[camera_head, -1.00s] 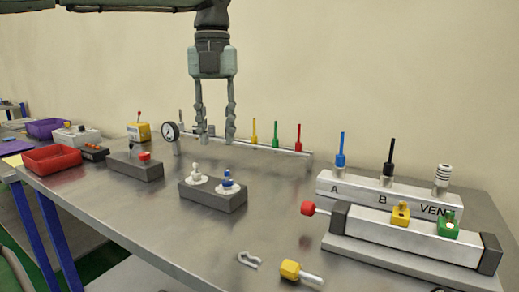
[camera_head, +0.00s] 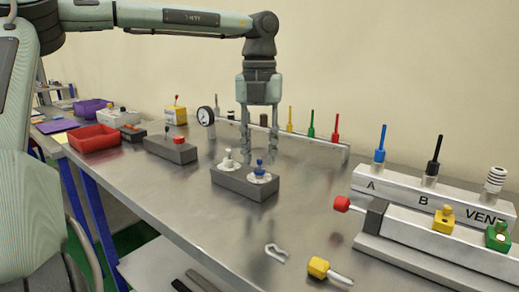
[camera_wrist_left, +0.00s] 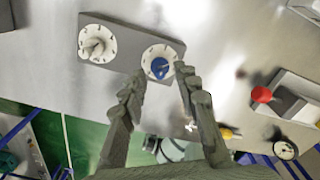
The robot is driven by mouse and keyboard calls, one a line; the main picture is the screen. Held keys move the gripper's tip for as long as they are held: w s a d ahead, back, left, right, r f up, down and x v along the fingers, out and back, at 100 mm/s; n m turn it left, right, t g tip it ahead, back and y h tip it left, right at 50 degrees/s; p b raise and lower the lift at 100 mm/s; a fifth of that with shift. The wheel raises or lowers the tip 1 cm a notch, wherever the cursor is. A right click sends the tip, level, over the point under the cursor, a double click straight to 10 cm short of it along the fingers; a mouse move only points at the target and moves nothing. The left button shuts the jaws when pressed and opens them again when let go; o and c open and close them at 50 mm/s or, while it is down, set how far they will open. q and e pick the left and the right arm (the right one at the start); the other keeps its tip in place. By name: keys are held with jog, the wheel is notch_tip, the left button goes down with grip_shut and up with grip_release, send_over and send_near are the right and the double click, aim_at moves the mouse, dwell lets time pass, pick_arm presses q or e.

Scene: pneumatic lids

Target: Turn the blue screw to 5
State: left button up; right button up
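The blue screw (camera_head: 259,169) stands on a white dial on the right half of a dark grey block (camera_head: 229,184). In the left wrist view, the blue screw (camera_wrist_left: 160,68) sits inside a white ring with black marks too small to read. A white screw (camera_head: 228,158) on a similar dial is beside it; the white screw also shows in the left wrist view (camera_wrist_left: 95,46). My left gripper (camera_head: 260,150) points down, open and empty, just above and behind the blue screw. In the wrist view, its fingertips (camera_wrist_left: 161,76) appear either side of the blue screw. My right gripper is out of view.
A metal manifold (camera_head: 410,190) with coloured fittings stands at the right. A gauge (camera_head: 206,116) and a rail with coloured pins stand behind. A grey block with a red button (camera_head: 179,140) and a red tray (camera_head: 95,138) are left. A clip (camera_head: 276,252) lies in front.

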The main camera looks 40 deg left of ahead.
pick_arm(q)
grip_shut()
dwell(0.4)
jog(key=m, duration=0.4)
jog(key=shift+r, duration=0.1)
jog(key=m, duration=0.9)
jog(key=shift+m, duration=0.4)
jog(key=m, duration=0.5)
jog(key=shift+m, duration=0.4)
